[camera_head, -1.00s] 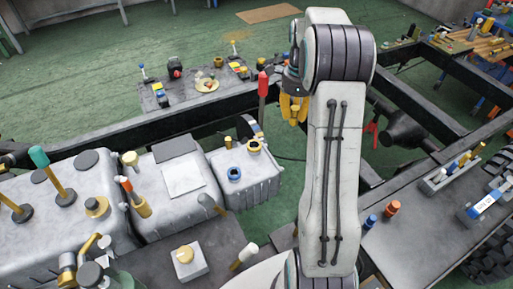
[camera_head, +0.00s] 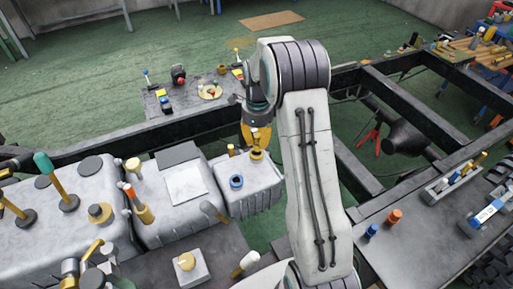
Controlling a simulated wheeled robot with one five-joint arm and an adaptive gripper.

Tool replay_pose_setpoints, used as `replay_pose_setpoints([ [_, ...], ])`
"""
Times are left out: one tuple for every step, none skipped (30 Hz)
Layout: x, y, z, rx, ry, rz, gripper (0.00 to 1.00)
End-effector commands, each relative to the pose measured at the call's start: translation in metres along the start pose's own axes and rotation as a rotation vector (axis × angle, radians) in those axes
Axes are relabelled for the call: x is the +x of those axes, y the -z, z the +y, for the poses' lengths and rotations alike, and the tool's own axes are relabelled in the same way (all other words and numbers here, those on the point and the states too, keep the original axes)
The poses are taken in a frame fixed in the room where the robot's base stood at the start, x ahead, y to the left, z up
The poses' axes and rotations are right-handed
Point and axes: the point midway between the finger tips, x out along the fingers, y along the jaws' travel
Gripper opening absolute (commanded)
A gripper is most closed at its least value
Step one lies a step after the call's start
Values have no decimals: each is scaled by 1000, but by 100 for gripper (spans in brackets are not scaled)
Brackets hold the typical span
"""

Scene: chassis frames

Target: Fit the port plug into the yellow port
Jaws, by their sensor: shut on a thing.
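My gripper (camera_head: 257,139), with yellow fingers, points down over the small grey tank (camera_head: 262,189). It is shut on the port plug, which is mostly hidden between the fingers. The yellow port (camera_head: 256,155) is on top of this tank at its back right, right under the fingertips. Fingers and port overlap in the picture, so I cannot tell whether the plug touches the port or is in it. The blue port (camera_head: 236,181) is in front and to the left on the same tank and is empty.
A thin yellow post (camera_head: 230,150) stands just left of the yellow port. Larger grey tanks with upright handles (camera_head: 56,182) fill the left. An orange plug (camera_head: 395,216) and a blue plug (camera_head: 371,231) stand on the right plate (camera_head: 420,240). Dark frame rails (camera_head: 140,133) run behind.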

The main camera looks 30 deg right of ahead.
Motion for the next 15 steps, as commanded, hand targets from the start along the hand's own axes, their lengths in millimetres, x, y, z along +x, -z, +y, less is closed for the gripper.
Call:
replay_pose_setpoints([
  [1, -2, 1, 0, -1, 0, 0],
  [2, -2, 1, 0, -1, 0, 0],
  [2, -3, 1, 0, -1, 0, 0],
  [4, -3, 2, 0, -1, 1, 0],
  [5, -3, 2, 0, -2, 1, 0],
  [9, -3, 2, 0, -3, 2, 0],
  [12, -3, 2, 0, -3, 2, 0],
  [16, -3, 2, 0, -3, 2, 0],
  [20, -3, 2, 0, -4, 2, 0],
  [24, -3, 2, 0, -3, 2, 0],
  [28, -3, 2, 0, -4, 2, 0],
  [32, -3, 2, 0, -3, 2, 0],
  [34, -3, 2, 0, -2, 1, 0],
  [37, -3, 2, 0, -3, 2, 0],
  [40, -3, 2, 0, -3, 2, 0],
])
